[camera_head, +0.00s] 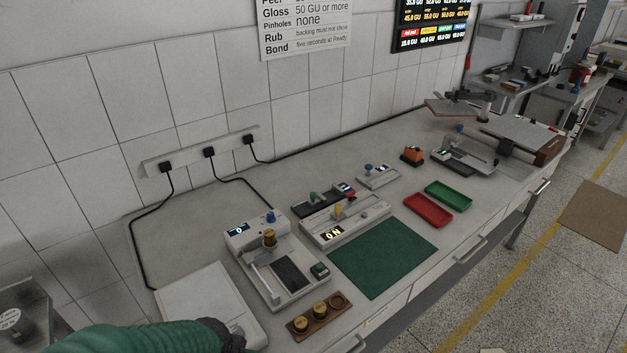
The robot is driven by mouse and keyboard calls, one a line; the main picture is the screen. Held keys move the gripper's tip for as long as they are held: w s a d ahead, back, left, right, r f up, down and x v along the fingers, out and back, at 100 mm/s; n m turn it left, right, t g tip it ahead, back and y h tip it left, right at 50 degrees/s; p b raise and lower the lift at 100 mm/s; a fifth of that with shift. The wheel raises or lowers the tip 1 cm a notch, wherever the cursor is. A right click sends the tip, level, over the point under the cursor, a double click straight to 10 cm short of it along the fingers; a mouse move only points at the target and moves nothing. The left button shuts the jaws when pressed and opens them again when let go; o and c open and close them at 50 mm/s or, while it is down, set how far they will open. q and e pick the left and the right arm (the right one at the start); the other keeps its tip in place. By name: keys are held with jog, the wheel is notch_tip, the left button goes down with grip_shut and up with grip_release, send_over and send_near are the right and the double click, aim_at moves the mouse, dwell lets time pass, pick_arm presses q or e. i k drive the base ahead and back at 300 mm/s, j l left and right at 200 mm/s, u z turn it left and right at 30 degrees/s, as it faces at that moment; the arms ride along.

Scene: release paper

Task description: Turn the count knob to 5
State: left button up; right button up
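No knob in view carries a readable "count" label, so I cannot tell which one is the count knob. A white device (262,288) at the bench's middle left has a small lit display (237,230) that seems to read 0, a blue knob (270,216) and a brass-coloured part (269,238). Behind it to the right, a long grey device (362,222) has a yellow knob (338,210), and a dark device (313,208) has a green knob (313,197). My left arm, green-sleeved, enters at the bottom left; its dark end (222,335) is near the bench front, fingers not distinguishable. My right gripper is out of view.
A green mat (383,258), red tray (428,211) and green tray (448,196) lie right of the devices. A wooden holder with brass-coloured pieces (320,315) is at the front edge. Black cables run from the wall sockets (207,153). The mat is clear.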

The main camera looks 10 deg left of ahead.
aim_at(270, 217)
jog(key=i+l+u, duration=0.6)
jog(key=l, duration=0.3)
jog(key=i+l+u, duration=0.35)
jog(key=l, duration=0.4)
jog(key=i+l+u, duration=0.2)
jog(key=l, duration=0.2)
